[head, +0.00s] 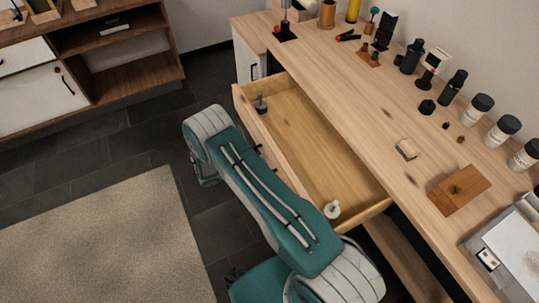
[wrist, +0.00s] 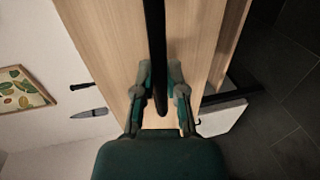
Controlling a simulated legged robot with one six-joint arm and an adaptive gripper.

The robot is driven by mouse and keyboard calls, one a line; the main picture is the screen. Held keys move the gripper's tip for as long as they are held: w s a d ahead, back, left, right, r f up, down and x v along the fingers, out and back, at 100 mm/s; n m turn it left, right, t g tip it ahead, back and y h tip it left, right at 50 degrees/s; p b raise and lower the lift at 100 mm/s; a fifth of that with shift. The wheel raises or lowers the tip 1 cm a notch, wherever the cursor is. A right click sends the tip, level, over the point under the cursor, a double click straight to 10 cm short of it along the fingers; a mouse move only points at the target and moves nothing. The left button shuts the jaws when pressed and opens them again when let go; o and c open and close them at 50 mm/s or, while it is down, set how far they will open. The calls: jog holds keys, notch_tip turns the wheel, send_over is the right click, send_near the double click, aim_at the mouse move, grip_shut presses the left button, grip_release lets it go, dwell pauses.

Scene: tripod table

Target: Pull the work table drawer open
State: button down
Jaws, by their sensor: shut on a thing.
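The work table drawer (head: 318,143) is pulled well out from under the light wooden table top (head: 365,115) in the head view, with its empty-looking floor showing. Two small items are at it: a dark grey one (head: 260,104) at the far end and a white round one (head: 332,210) at the near end. In the wrist view a black bar handle (wrist: 155,30) runs along the wooden drawer front (wrist: 105,35). My gripper (wrist: 161,82) is shut on this handle, one finger on each side. In the head view my teal arm hides the gripper and much of the drawer front.
A shelf cabinet (head: 110,45) is at the back left. A beige rug (head: 110,240) lies on the dark tiled floor, which is clear.

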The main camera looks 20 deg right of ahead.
jog(key=shift+s+a+f, duration=0.15)
jog(key=shift+a+f, duration=0.1)
jog(key=shift+a, duration=0.1)
jog(key=c, duration=0.7)
grip_release()
jog(key=shift+r, duration=0.1)
jog(key=v, duration=1.2)
jog(key=shift+w, duration=0.25)
jog(key=shift+r, duration=0.1)
